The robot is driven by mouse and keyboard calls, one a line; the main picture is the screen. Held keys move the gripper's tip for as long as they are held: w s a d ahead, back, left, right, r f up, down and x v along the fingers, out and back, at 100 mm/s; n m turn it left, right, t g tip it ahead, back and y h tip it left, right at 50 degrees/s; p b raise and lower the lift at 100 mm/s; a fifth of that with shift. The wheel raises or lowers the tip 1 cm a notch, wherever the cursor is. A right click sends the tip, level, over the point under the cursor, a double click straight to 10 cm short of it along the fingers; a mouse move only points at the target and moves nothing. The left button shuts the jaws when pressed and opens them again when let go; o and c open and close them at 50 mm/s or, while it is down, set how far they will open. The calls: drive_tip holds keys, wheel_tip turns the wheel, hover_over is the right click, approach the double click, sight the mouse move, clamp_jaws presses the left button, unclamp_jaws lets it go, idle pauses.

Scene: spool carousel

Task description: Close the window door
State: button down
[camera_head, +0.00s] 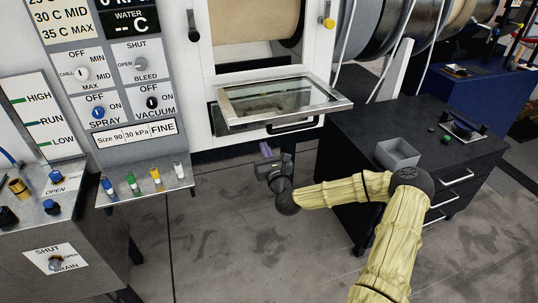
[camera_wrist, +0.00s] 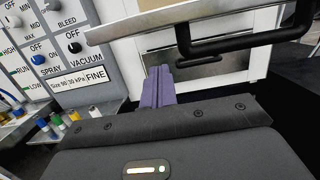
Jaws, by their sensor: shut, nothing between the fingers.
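The window door (camera_head: 285,101) is a glass pane in a pale metal frame. In the head view it stands out from the white machine front, swung down and open like a flap. A black bar handle (camera_head: 292,126) hangs under its front edge; in the wrist view the handle (camera_wrist: 245,42) crosses the upper right, below the door's edge (camera_wrist: 150,24). My gripper (camera_head: 266,150) is below and just left of the handle, apart from it. Its purple fingers (camera_wrist: 158,87) are together and empty, pointing toward the machine front under the door.
A control panel (camera_head: 110,80) with knobs and a shelf of coloured bottles (camera_head: 145,184) stand left of my gripper. A dark drawer cabinet (camera_head: 440,150) with a grey open box (camera_head: 397,154) stands at right. Bare floor (camera_head: 225,240) lies below my gripper.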

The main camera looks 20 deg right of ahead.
drive_tip(key=w+r+p, duration=0.2)
drive_tip(key=w+r, duration=0.2)
drive_tip(key=shift+w+r+p, duration=0.2)
drive_tip(key=shift+r+p, duration=0.15)
drive_tip(key=shift+a, duration=0.1)
drive_tip(key=shift+r, duration=0.1)
